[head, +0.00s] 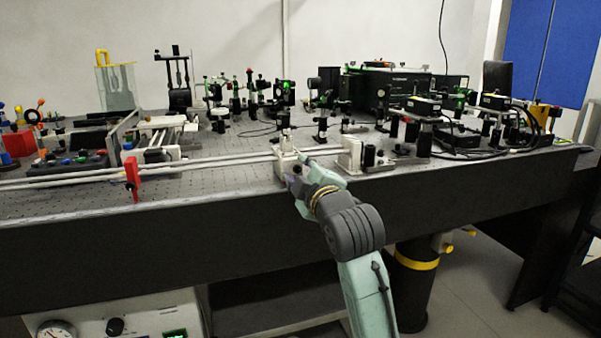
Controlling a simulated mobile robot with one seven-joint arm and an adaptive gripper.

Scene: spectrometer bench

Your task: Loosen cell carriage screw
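A light-coloured carriage (286,148) sits on a pair of pale rails (215,163) along the front of the optical bench (455,180). My arm reaches up from the lower right, and my gripper (292,174) is at the front of the carriage, close to or touching it. The gripper is small here and partly covered by its own wrist, so I cannot tell whether its fingers are open or shut. The carriage screw cannot be made out; the gripper may hide it.
A red upright piece (131,172) stands at the rails to the left. A pale end block (351,152) stands just right of the carriage. Several optical mounts and a black instrument (385,88) crowd the back.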

